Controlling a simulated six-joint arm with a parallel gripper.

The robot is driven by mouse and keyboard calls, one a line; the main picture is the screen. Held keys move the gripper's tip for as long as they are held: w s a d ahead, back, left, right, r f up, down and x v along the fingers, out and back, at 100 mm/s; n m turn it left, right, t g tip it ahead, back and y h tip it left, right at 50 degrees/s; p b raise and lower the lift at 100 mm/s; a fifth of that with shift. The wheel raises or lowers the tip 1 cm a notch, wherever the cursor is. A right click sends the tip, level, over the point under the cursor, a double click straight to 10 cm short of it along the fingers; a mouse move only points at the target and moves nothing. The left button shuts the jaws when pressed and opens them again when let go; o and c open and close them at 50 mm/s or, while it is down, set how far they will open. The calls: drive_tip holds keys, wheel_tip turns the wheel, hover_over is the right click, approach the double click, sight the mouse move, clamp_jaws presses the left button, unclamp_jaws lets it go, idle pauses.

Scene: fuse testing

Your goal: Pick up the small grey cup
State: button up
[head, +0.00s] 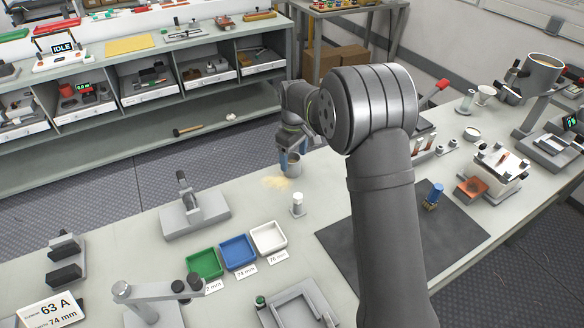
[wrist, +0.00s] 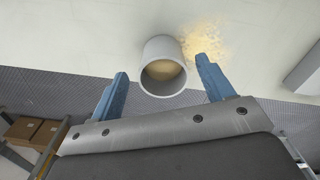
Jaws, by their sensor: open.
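The small grey cup (wrist: 163,62) is round, with a sandy, yellowish filling visible through its mouth. It stands on the pale bench near its far edge, and it shows in the head view (head: 293,165) behind the white-capped bottle. My gripper (wrist: 160,82) is open. Its two blue fingers lie to either side of the cup in the wrist view, with a gap at the left and a smaller one at the right. In the head view my gripper (head: 291,158) is right at the cup and partly hides it; I cannot tell whether a finger touches it.
Spilled yellowish powder (head: 276,182) lies beside the cup. A small white-capped bottle (head: 298,204) stands nearer. Green (head: 205,263), blue (head: 238,251) and white (head: 268,238) trays sit in front. A grey fixture (head: 194,212) stands left, and a dark mat (head: 405,250) lies right.

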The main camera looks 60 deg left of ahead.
drive_tip(key=f, duration=0.3)
drive_tip(key=shift+s+a+f, duration=0.1)
drive_tip(key=shift+s+f, duration=0.15)
drive_tip(key=shift+f, duration=0.15)
drive_tip(key=c, duration=1.1)
drive_tip(key=shift+r, duration=0.1)
drive_tip(key=shift+c, duration=0.2)
drive_tip(key=shift+r, duration=0.15)
